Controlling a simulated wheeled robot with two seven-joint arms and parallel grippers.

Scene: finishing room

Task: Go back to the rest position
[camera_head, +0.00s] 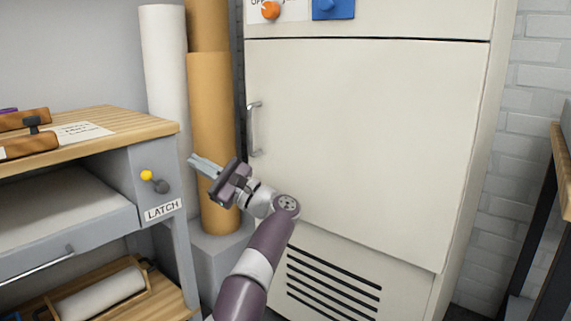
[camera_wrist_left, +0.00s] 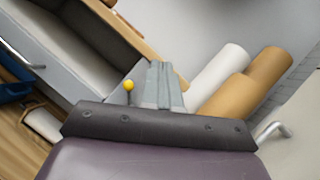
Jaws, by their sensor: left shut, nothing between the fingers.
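My left gripper (camera_head: 205,166) is shut and empty in the head view. It is held up in front of the tan roll and points left toward the wooden-topped workbench. In the left wrist view its closed fingers (camera_wrist_left: 162,86) show in the middle, with the yellow latch knob (camera_wrist_left: 128,86) just left of them in the picture. In the head view the yellow knob (camera_head: 146,175) sits on the bench's end panel above a LATCH label, apart from the fingers. My right gripper is in neither view.
A cream cabinet (camera_head: 360,140) with a closed door and a metal handle (camera_head: 254,128) stands beside my left arm. White (camera_head: 165,80) and tan (camera_head: 212,120) rolls stand behind the gripper. The workbench (camera_head: 110,120) is at left, with an open drawer (camera_head: 60,215). Another table edge (camera_head: 560,150) is at far right.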

